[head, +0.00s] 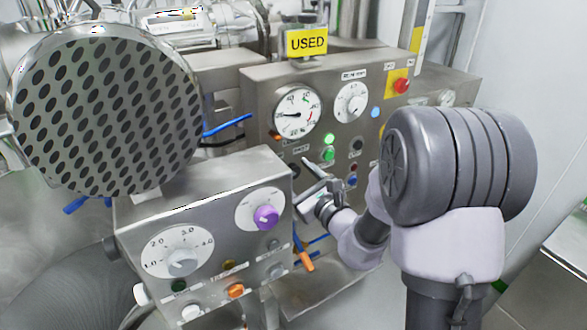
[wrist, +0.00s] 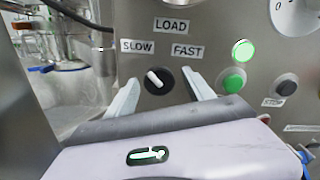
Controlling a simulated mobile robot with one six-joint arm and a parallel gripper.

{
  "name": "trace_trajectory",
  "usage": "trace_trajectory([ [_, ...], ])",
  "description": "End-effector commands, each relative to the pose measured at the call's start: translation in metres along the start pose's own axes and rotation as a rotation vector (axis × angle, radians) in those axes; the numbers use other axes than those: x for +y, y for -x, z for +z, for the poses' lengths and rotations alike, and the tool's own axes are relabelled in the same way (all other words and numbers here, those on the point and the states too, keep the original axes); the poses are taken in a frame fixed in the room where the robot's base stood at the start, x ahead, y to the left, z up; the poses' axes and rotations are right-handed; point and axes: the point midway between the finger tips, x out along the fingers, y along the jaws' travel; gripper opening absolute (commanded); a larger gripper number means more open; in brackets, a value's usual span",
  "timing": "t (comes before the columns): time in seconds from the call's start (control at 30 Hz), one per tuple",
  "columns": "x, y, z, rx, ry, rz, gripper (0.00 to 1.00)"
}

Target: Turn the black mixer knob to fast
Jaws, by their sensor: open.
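The black mixer knob (wrist: 159,81) is on the steel panel in the wrist view. Its white pointer tilts to the upper left, toward the SLOW label (wrist: 138,47). The FAST label (wrist: 187,51) is at its upper right and the LOAD label (wrist: 171,26) is above. My gripper (wrist: 163,79) is open, with one pale finger on each side of the knob in the picture. I cannot tell whether they touch it. In the head view my gripper (head: 305,185) is close to the rear panel, and the knob is hard to make out there.
A lit green lamp (wrist: 243,50), a green button (wrist: 233,80) and a dark STOP button (wrist: 286,85) are right of the knob. A nearer control box (head: 215,225) with a purple knob (head: 266,217) stands left of my gripper. A red button (head: 401,85) is higher up.

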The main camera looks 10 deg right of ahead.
Motion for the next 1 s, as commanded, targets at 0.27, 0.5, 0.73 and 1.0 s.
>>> trace_trajectory([
  [0.27, 0.0000, 0.0000, 0.0000, 0.000, 0.000, 0.000, 0.42],
  [0.5, 0.0001, 0.0000, -0.0001, 0.000, 0.000, 0.001, 0.00],
  [0.73, 0.0000, 0.0000, 0.0007, 0.001, -0.028, 0.001, 0.00],
  [1.0, -0.0004, 0.0000, 0.0024, 0.002, -0.186, 0.001, 0.00],
])
